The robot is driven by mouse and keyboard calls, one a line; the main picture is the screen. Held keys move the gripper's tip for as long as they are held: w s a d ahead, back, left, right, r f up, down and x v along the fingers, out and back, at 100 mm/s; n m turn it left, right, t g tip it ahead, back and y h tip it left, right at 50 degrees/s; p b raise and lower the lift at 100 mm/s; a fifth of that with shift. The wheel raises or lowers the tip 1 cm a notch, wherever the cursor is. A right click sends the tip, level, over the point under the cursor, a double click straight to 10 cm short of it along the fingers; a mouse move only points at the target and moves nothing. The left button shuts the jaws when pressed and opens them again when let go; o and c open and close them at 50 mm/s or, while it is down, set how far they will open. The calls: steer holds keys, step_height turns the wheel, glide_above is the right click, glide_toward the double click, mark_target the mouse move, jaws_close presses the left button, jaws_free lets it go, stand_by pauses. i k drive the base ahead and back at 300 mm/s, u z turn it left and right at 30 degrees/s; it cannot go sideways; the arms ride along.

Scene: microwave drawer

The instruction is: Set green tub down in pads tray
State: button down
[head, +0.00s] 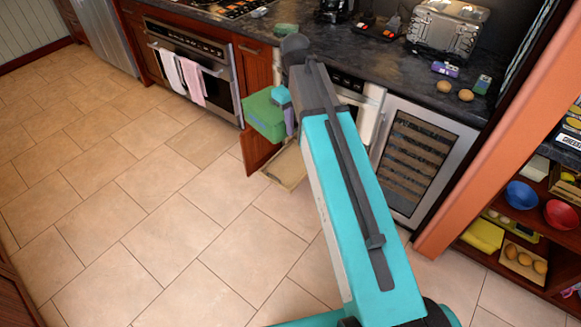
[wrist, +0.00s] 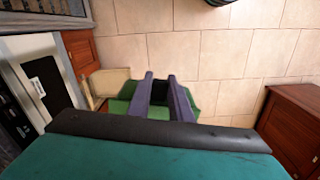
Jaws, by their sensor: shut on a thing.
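The green tub (head: 264,116) is held up in front of the cabinets in the head view. My gripper (head: 285,108) is shut on it, with the purple-grey fingers at its right side. In the wrist view the green tub (wrist: 206,92) shows around and beneath the fingers of my gripper (wrist: 164,88). A pale beige open drawer or tray (head: 287,168) sticks out low under the microwave unit, below and right of the tub. It also shows left of the tub in the wrist view (wrist: 108,82). My arm hides part of it, and I cannot see pads inside.
An oven (head: 200,62) with towels stands left of the tub. A wine cooler (head: 416,157) is to the right. The dark counter (head: 395,67) holds a toaster (head: 447,26). Shelves with bowls (head: 521,195) stand far right. The tiled floor (head: 120,170) is clear at left.

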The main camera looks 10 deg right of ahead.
mark_target(288, 169)
steer(key=u, duration=0.75)
steer(key=i, duration=1.65)
